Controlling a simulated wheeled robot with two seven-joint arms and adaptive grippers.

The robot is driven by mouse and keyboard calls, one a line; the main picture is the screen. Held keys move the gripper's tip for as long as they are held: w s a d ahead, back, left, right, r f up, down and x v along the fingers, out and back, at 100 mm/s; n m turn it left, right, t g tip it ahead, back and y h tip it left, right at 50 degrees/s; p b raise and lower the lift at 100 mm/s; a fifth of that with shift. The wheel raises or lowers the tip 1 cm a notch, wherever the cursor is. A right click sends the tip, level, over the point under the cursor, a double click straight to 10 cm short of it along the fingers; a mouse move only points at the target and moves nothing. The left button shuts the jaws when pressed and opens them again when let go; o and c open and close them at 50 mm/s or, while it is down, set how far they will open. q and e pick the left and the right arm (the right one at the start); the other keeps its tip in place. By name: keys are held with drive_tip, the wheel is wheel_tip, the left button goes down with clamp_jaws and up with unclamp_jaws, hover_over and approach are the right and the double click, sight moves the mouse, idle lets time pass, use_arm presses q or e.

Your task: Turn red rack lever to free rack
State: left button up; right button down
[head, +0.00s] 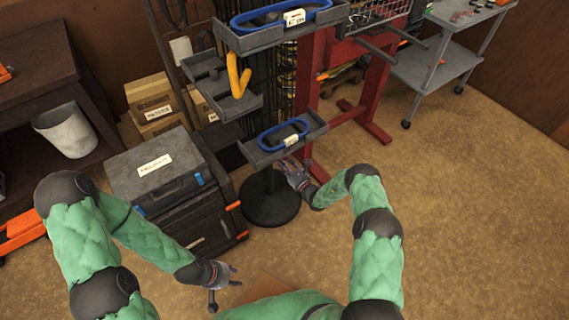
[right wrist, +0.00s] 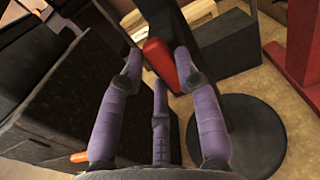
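The red lever (right wrist: 158,62) shows in the right wrist view as a red block between the fingertips of my right gripper (right wrist: 160,68). The fingers are spread on both sides of it; the right finger looks very near or touching it, and a third finger points at it from below. In the head view my right gripper (head: 292,170) is just below the small tray with a blue belt, and I cannot make out the lever there. The rack (head: 258,100) is a dark frame with grey trays. My left gripper (head: 224,280) is open and empty low in front of the cabinet.
A black cabinet with a labelled case (head: 155,165) stands left of my right gripper. A round black base (head: 270,200) stands under the small tray (head: 283,138). A red stand (head: 365,90) is behind it to the right. Open floor lies on the right.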

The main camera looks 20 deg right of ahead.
drive_tip(key=shift+m, duration=0.3)
drive_tip(key=shift+w+d+m+b, duration=0.15)
drive_tip(key=shift+m+b, duration=0.6)
drive_tip(key=shift+m, duration=2.1)
drive_tip(key=shift+d+m+b, duration=0.25)
drive_tip(key=shift+m+b, duration=0.5)
drive_tip(key=shift+m, duration=2.15)
drive_tip(key=shift+w+d+m+b, duration=0.15)
drive_tip(key=shift+m+b, duration=0.6)
drive_tip(key=shift+m, duration=2.1)
drive_tip(key=shift+s+f, duration=0.1)
drive_tip(key=c, duration=0.9)
unclamp_jaws()
